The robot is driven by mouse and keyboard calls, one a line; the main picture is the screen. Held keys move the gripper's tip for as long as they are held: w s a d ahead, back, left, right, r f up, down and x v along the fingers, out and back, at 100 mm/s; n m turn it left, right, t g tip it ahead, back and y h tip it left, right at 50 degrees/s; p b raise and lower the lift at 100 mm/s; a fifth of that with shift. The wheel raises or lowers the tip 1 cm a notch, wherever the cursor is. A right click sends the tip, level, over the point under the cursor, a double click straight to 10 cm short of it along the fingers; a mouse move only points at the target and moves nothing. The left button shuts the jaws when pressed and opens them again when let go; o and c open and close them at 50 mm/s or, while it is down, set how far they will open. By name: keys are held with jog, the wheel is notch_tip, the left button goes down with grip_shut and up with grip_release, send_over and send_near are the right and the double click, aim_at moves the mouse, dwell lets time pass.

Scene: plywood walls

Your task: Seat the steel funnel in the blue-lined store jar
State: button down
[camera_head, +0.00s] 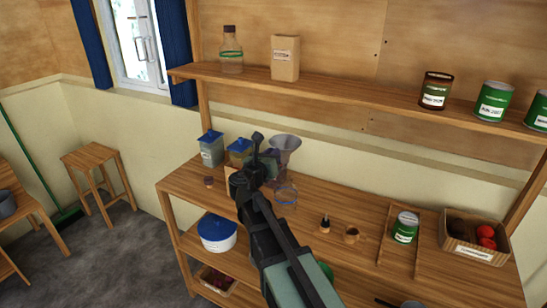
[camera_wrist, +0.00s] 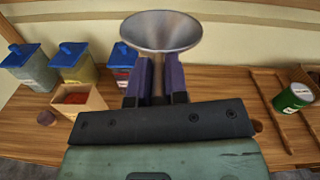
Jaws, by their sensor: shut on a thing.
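My gripper (camera_head: 272,163) is shut on the stem of the steel funnel (camera_head: 285,142). The funnel is roughly upright, its wide mouth up. In the wrist view the funnel (camera_wrist: 161,31) rises between the purple fingers of my gripper (camera_wrist: 157,82). In the head view a clear glass jar with a blue line (camera_head: 287,196), which looks like the store jar, stands on the worktop just below the funnel. My arm hides part of it. The funnel looks raised above it; I cannot tell whether they line up. The jar is not visible in the wrist view.
Blue-lidded canisters (camera_head: 211,150) and an open box (camera_wrist: 79,101) stand left of my gripper. A small dark bottle (camera_head: 325,223), a brown cup (camera_head: 351,235), a green tin (camera_head: 405,227) and a basket (camera_head: 473,240) stand to the right. A shelf (camera_head: 330,88) runs above.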

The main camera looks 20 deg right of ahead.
notch_tip(320, 180, down, 6)
jog(key=b, duration=0.6)
jog(key=shift+s+d+f, duration=0.2)
jog(key=shift+s+d, duration=0.05)
jog(key=shift+s, duration=0.1)
jog(key=shift+f+b, duration=1.05)
jog(key=shift+b, duration=0.2)
dwell(0.9)
jog(key=shift+f+b, duration=0.35)
jog(key=shift+f+b, duration=0.35)
jog(key=c, duration=1.1)
grip_release()
jog(key=shift+o, duration=0.2)
